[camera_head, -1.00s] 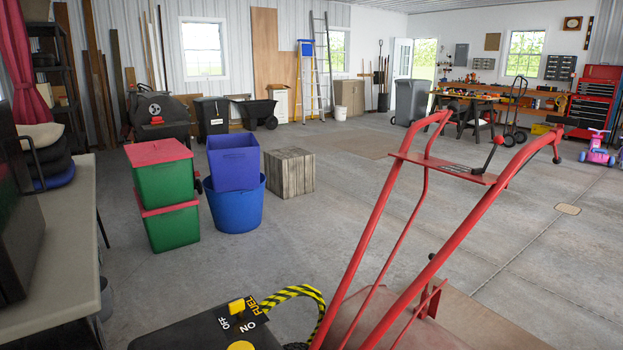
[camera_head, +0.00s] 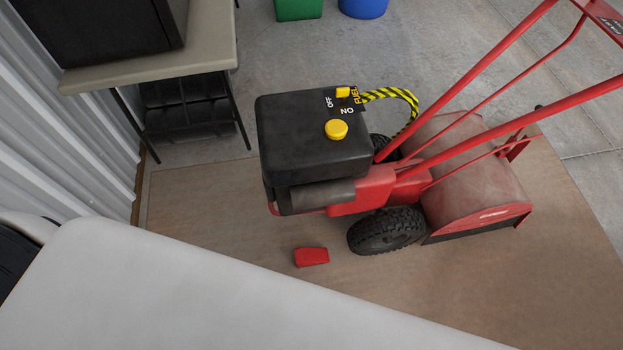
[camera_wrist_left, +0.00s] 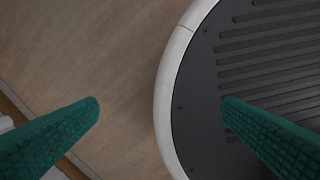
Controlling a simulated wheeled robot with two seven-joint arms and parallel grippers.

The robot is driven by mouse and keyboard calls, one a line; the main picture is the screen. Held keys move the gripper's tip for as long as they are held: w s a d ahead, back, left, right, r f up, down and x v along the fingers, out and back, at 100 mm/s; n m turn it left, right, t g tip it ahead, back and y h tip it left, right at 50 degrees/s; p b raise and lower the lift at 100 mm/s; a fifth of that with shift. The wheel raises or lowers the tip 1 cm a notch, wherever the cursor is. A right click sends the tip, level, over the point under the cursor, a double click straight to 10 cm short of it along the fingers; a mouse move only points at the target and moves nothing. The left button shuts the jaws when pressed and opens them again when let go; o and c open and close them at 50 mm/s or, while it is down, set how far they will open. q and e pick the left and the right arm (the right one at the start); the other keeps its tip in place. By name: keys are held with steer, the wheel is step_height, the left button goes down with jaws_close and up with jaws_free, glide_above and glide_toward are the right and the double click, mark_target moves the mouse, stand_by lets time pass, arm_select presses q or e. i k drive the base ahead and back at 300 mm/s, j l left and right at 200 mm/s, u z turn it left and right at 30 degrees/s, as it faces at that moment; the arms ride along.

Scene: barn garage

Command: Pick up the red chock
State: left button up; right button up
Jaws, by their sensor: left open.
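The red chock (camera_head: 311,257) is a small wedge-shaped block in the head view. It lies on the brown floor board, a little left of the black tire (camera_head: 386,231) of a red machine and apart from it. My left gripper (camera_wrist_left: 160,108) shows only in the left wrist view. Its two green fingers are wide apart with nothing between them, above the brown board and the edge of my round base. The chock is not visible in the left wrist view. My right gripper is in neither view.
The red machine (camera_head: 376,190) with a black engine box (camera_head: 313,135) and long red handles stands behind and right of the chock. A table (camera_head: 160,68) stands at the upper left by the metal wall. The board (camera_head: 225,215) left of the chock is bare.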

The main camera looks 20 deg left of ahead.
mark_target(305, 257)
steer(key=k+l+u, duration=1)
steer(key=i+j, duration=0.1)
